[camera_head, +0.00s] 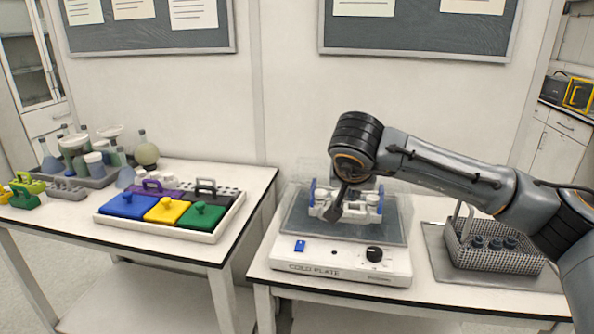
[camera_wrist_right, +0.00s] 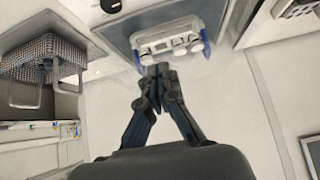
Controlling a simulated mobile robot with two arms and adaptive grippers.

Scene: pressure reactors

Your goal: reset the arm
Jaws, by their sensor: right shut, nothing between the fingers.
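My right arm comes in from the right in the head view and bends down over the cold plate (camera_head: 340,258). My right gripper (camera_head: 338,212) is dark and points down in front of a white rack with blue ends (camera_head: 366,208) on the plate. In the wrist view the fingers of my right gripper (camera_wrist_right: 158,72) meet at the tips and hold nothing. The white rack (camera_wrist_right: 172,40) lies just past the fingertips there; I cannot tell whether they touch it. My left gripper is in no view.
A wire basket (camera_head: 498,262) with dark round pieces stands right of the cold plate, under my arm. A tray with coloured lidded boxes (camera_head: 165,212) and a group of flasks (camera_head: 146,152) are on the left table. A gap separates the tables.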

